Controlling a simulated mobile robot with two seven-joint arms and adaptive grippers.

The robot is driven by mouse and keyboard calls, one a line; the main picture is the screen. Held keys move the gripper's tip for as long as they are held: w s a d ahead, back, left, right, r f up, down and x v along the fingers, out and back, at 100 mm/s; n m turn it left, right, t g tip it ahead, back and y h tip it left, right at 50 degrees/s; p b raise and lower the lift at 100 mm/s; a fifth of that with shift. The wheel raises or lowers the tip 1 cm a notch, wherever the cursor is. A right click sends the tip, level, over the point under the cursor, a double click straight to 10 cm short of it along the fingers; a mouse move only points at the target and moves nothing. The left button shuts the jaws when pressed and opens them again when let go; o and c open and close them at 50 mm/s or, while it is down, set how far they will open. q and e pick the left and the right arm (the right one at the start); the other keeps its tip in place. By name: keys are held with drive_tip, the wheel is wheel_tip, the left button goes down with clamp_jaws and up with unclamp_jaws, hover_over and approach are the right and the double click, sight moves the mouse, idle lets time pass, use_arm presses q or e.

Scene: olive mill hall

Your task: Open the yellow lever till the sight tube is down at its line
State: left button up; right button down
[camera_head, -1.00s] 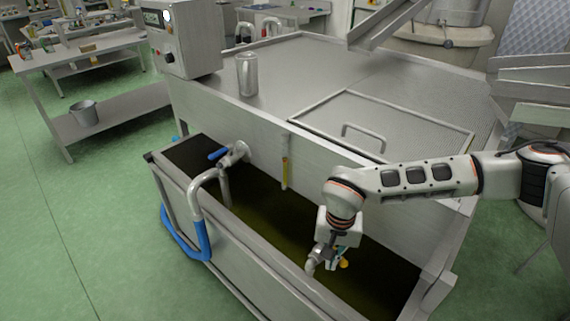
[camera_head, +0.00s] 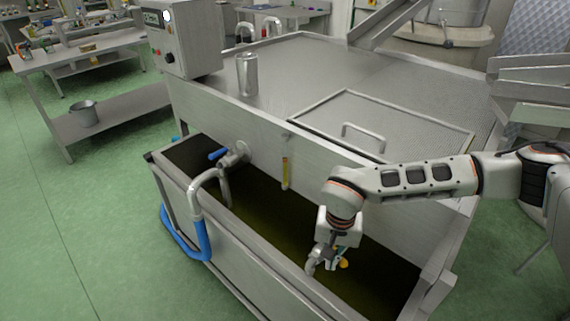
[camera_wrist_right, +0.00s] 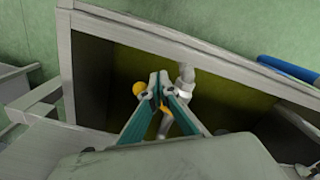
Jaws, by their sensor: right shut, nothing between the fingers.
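The yellow lever (camera_head: 344,264) shows as a small yellow knob beside my right gripper (camera_head: 335,262), low over the trough. In the right wrist view its round yellow end (camera_wrist_right: 139,88) is left of my right gripper's tips (camera_wrist_right: 160,88), and more yellow shows between and below the fingers. The fingers are shut with nothing between them, close against the lever; whether they touch it I cannot tell. A grey outlet pipe (camera_head: 313,262) is beside them. The sight tube (camera_head: 285,172) stands upright on the tank front, with yellow liquid in it; its line is too small to make out. My left gripper is out of view.
The trough (camera_head: 270,290) holds dark olive liquid below the tank (camera_head: 310,75). A blue-handled valve (camera_head: 218,153) and a bent pipe with a blue hose (camera_head: 203,235) are at its left.

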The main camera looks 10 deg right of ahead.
drive_tip(key=d, duration=0.1)
drive_tip(key=w+d, duration=0.1)
drive_tip(key=d, duration=0.1)
drive_tip(key=shift+w+d+p, duration=0.1)
drive_tip(key=shift+d+p, duration=0.1)
drive_tip(key=shift+p, duration=0.1)
drive_tip(key=shift+w+d+r, duration=0.1)
drive_tip(key=shift+w+d, duration=0.05)
drive_tip(key=shift+d, duration=0.05)
wheel_tip(320, 180, up, 6)
drive_tip(key=p, duration=0.5)
drive_tip(key=shift+a, duration=0.1)
idle(0.3)
